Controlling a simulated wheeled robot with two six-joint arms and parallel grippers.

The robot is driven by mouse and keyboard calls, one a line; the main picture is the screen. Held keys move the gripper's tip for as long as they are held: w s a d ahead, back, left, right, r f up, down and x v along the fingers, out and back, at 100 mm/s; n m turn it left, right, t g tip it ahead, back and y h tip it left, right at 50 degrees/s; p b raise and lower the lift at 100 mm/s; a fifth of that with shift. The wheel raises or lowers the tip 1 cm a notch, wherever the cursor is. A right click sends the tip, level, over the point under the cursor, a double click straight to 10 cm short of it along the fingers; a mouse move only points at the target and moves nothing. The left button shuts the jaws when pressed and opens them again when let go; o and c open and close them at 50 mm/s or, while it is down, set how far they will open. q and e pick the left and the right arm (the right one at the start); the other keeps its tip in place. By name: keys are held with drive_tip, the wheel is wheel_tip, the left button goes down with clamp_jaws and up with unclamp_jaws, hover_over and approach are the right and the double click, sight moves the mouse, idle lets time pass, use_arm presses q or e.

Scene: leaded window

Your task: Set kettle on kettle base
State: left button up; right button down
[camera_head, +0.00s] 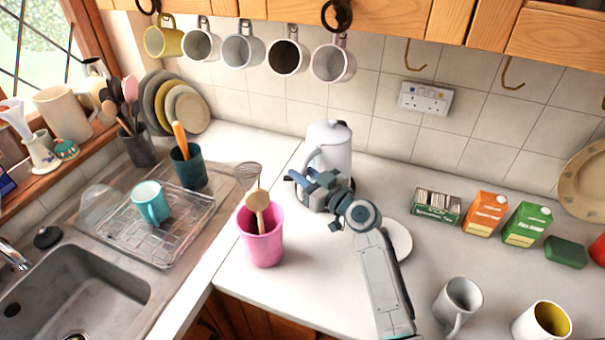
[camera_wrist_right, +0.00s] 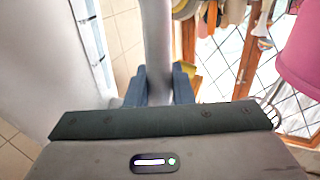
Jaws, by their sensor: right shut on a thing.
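The white kettle (camera_head: 330,147) is upright at the back middle of the counter, near the tiled wall. My right gripper (camera_head: 312,182) is in front of it, shut on its handle. In the right wrist view the pale handle (camera_wrist_right: 157,45) passes between my two blue fingers, with the kettle body (camera_wrist_right: 50,60) to the left. My arm and gripper hide the kettle's lower part, so I cannot tell whether it touches the counter. A flat white disc (camera_head: 399,240), apparently the kettle base, lies to the right, partly behind my right arm. My left gripper is out of view.
A pink tumbler (camera_head: 262,240) with a wooden spoon stands left of my gripper. A whisk (camera_head: 247,172) is behind it. Cartons (camera_head: 485,213) and a tea box (camera_head: 436,205) stand on the right. Mugs (camera_head: 458,303) are at the front right. Several mugs hang above.

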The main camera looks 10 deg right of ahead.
drive_tip(key=c, duration=1.5)
unclamp_jaws()
drive_tip(key=shift+c, duration=0.2)
drive_tip(key=shift+f, duration=0.3)
drive_tip(key=b+v, duration=0.2)
drive_tip(key=v, duration=0.9)
drive_tip(key=shift+r, duration=0.15)
